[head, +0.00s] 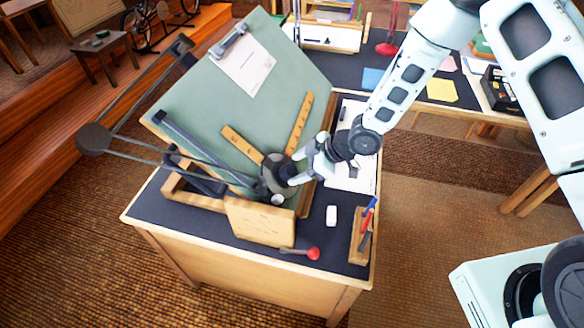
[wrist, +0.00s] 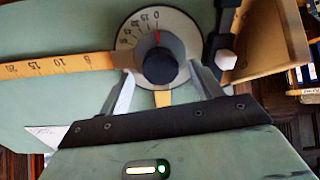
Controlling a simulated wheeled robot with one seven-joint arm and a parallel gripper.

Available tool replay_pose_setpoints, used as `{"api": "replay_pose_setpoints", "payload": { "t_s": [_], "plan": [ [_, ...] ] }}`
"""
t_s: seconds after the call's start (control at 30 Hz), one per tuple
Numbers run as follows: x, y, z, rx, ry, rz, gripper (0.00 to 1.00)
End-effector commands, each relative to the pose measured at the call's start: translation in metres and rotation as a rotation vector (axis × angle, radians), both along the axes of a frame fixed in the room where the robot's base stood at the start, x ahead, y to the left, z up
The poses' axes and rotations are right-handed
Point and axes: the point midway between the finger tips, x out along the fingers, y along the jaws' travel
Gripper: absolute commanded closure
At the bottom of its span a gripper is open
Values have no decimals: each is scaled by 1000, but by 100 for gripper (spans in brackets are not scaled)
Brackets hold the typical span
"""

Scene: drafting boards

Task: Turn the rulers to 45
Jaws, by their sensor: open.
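The drafting head's dial (wrist: 183,28), a pale disc with a dark knob (wrist: 158,66), shows in the wrist view. A red mark on it sits at the 0 of its scale. One wooden ruler (wrist: 60,65) runs left from it; a second shows only as a short piece (wrist: 163,98) below. In the head view the two rulers (head: 241,144) and (head: 301,122) form an angle on the tilted green board (head: 190,100). My gripper (wrist: 161,70) is open, its fingers on either side of the knob; I cannot tell whether they touch it. It partly hides the head (head: 276,178).
The linkage arm (head: 150,153) with a dark round weight (head: 93,138) reaches out left of the board.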

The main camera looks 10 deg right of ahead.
Motion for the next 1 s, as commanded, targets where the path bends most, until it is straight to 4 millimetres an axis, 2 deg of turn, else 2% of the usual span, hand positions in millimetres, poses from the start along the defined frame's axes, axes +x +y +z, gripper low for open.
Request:
{"api": "replay_pose_setpoints", "payload": {
  "t_s": [0.2,0.57,0.67,0.8,1.0],
  "plan": [
    [6,17,-17,0,1,0,35],
    [7,20,-21,0,0,-1,35],
    [7,20,-21,0,1,-1,57],
    [7,20,-21,0,1,-1,96],
    [7,20,-21,-3,-9,9,98]
  ]
}}
